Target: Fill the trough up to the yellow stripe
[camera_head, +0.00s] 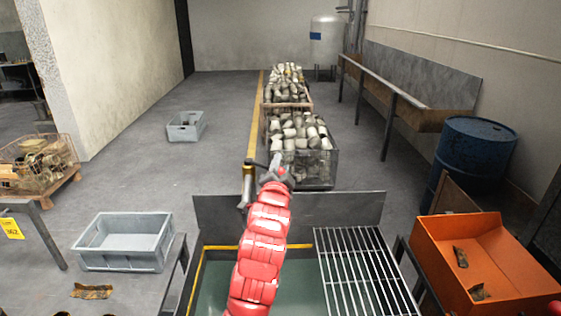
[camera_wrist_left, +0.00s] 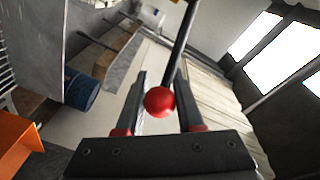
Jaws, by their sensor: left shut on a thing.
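The trough (camera_head: 212,290) is in the bottom middle of the head view, with a green inside and a yellow stripe (camera_head: 297,246) along its walls. The green surface lies below the stripe. My red left arm reaches over it. My left gripper (camera_head: 268,174) is beyond the trough's back plate in the picture. In the left wrist view, the left gripper (camera_wrist_left: 160,100) is shut on a red ball knob (camera_wrist_left: 159,101) at the end of a dark rod (camera_wrist_left: 181,48). The knob is hidden in the head view. My right gripper is not in view.
A metal grate (camera_head: 365,270) is right of the green area. An orange bin (camera_head: 445,262) with a few brown pieces stands at right, a grey crate (camera_head: 122,262) at left. Full wire crates (camera_head: 318,175) and a blue drum (camera_head: 470,160) stand behind. Open floor lies left of centre.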

